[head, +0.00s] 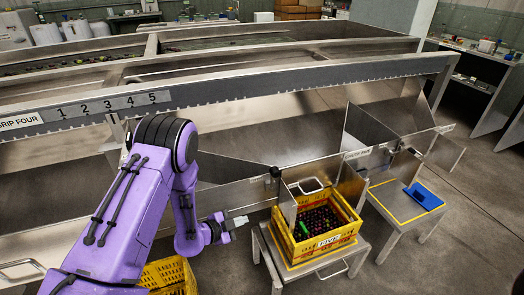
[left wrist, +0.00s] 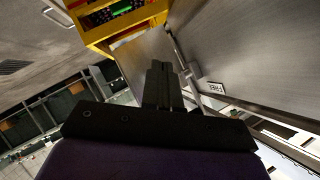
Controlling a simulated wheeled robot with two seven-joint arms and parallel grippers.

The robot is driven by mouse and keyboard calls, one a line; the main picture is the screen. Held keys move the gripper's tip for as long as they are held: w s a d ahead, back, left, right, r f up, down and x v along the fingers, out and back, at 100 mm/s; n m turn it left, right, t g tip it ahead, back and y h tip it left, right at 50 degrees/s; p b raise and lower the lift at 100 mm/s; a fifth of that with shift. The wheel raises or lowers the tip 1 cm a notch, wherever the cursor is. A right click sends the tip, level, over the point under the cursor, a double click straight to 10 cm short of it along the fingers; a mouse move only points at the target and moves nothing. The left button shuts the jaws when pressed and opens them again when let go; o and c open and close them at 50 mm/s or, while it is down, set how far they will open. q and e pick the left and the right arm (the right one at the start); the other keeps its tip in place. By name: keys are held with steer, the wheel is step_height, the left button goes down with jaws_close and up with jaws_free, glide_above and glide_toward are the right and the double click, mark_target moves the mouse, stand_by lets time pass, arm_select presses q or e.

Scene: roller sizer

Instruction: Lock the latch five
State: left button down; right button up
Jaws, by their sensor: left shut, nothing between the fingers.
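A small dark knob (head: 276,172), which looks like latch five, sits on the sizer's front rail at the left edge of a metal gate plate with a handle (head: 311,186). Whether it is locked I cannot tell. My left gripper (head: 241,220) is shut and empty, left of and below the knob, apart from it and from the yellow crate. In the left wrist view, its closed dark fingers (left wrist: 160,72) point toward the metal chute, beside a small white label plate (left wrist: 214,88). My right gripper is out of view.
A yellow crate labelled FIVE (head: 329,240) holds dark round fruit and a green item on a metal stand. A second stand (head: 393,212) at right bears a blue object (head: 423,197). Another yellow crate (head: 168,278) is low behind my arm.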

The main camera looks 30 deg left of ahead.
mark_target(271, 172)
arm_select(q)
steer(key=w+a+r+m+h+p, duration=0.2)
steer(key=r+m+h, duration=0.1)
steer(key=r+m, duration=0.4)
steer(key=w+a+r+m+g+h+p, duration=0.1)
steer(key=a+r+m+h+p, duration=0.1)
steer(key=r+m, duration=0.5)
step_height(271, 172, up, 2)
steer(key=shift+w+r+m+h, duration=0.2)
steer(key=shift+w+m+h, duration=0.15)
steer(key=shift+m+h, duration=0.05)
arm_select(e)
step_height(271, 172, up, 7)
arm_select(q)
steer(key=p+x, duration=0.1)
steer(key=x, duration=0.9)
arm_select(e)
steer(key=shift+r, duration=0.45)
